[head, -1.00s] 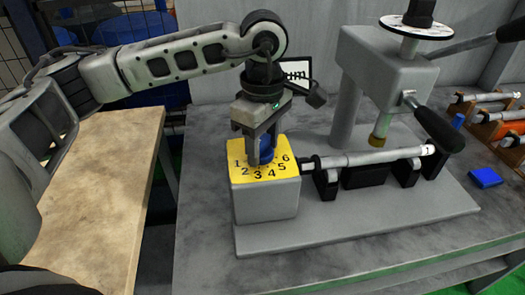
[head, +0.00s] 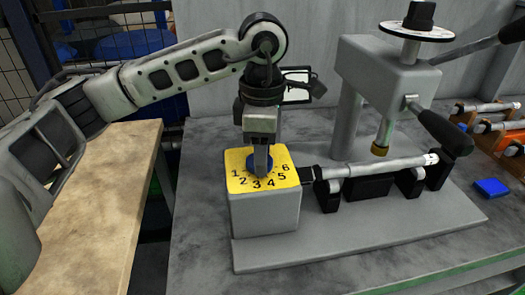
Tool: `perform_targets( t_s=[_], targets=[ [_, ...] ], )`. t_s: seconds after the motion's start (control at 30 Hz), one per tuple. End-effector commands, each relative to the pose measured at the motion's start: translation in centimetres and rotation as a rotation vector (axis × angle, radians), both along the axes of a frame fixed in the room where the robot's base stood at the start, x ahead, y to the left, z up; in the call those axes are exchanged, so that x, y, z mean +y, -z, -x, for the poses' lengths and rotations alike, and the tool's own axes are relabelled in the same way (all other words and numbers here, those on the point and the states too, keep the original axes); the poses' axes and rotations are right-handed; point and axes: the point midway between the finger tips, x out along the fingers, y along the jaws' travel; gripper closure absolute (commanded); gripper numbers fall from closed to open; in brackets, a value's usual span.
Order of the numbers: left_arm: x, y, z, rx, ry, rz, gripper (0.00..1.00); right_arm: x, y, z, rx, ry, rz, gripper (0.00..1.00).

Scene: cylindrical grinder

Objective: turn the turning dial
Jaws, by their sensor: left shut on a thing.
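The turning dial (head: 251,163) is a blue knob on the yellow top plate (head: 236,184), which carries the numbers 1 to 6. The plate caps a grey box at the left end of the grinder (head: 350,215). My left gripper (head: 261,172) points straight down over the plate, its fingers shut on the dial. It is seen edge-on, so one finger hides the other and much of the dial. The dial's exact pointer position is hidden. My right gripper is not in view.
A metal shaft (head: 380,167) lies on black supports right of the box. The grinder head (head: 385,75) with a black handle (head: 445,132) stands behind it. A blue block (head: 491,188) and a rack of shafts (head: 490,123) are at the right. A wooden table (head: 85,200) is at the left.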

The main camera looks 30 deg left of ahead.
Motion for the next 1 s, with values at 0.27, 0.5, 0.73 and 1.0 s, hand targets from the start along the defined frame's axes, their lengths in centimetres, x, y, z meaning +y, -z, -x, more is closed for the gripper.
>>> perform_targets(
  t_s=[0.27,0.5,0.73,1.0],
  targets=[
    [0.0,-0.2,-0.1,-0.004,-0.002,0.001,0.78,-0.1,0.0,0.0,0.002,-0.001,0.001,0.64],
    [0.0,-0.1,-0.1,-0.003,-0.001,0.000,0.35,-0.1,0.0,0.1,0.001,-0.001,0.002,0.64],
    [0.0,-0.4,-0.1,-0.002,-0.001,0.000,0.35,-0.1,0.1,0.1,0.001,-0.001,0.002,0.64],
    [-0.1,-5.0,-0.1,-0.008,-0.001,0.002,0.35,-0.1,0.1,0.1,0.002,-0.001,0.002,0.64]
  ],
)
